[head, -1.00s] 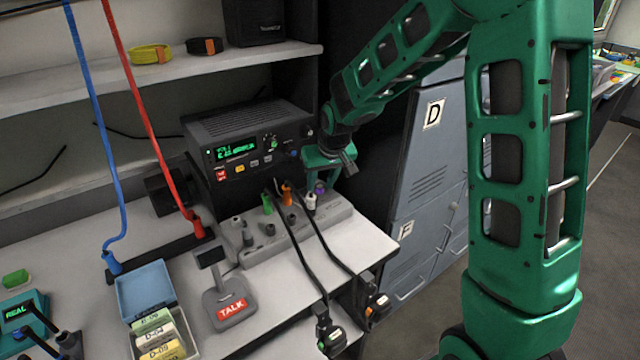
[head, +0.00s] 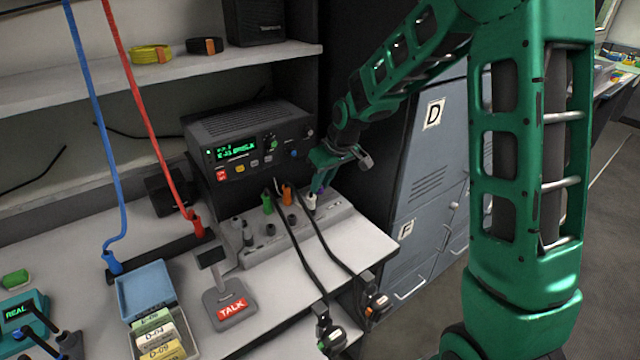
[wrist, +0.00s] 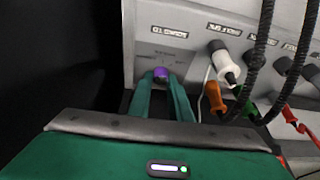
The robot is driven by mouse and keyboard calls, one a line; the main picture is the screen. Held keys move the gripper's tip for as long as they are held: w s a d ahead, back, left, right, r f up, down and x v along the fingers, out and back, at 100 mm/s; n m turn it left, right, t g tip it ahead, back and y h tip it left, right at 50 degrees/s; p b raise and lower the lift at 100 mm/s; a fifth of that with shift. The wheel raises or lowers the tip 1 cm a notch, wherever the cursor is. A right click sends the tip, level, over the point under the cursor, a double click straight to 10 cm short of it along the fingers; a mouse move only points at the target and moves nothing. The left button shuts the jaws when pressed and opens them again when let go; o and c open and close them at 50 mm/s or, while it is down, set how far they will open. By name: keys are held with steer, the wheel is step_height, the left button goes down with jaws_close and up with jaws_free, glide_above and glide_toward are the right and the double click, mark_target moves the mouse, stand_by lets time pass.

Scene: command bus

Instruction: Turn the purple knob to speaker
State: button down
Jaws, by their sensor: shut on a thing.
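The purple knob (wrist: 161,75) sits on the grey panel (wrist: 180,20) in the wrist view, below a printed label. My gripper (wrist: 163,82) has its two green fingers on either side of the knob, closed on it. In the head view my gripper (head: 319,185) reaches down to the right end of the grey jack strip (head: 340,213), and the knob is mostly hidden behind it. The small marks around the knob are too blurred to read, so its setting cannot be told.
A white plug (wrist: 225,57), an orange plug (wrist: 214,96) and black cords stand close right of the knob. The black radio (head: 250,140) is behind the strip. Blue-grey lockers (head: 430,185) stand to the right. A TALK stand (head: 231,307) is in front.

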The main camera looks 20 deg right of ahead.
steer(key=shift+d+n+y, duration=0.1)
steer(key=shift+n+y, duration=0.3)
steer(key=shift+n, duration=0.6)
steer(key=c, duration=1.6)
jaws_free()
steer(key=shift+r, duration=0.1)
steer(key=v, duration=1)
steer(key=shift+w+r, duration=0.1)
steer(key=shift+r, duration=0.25)
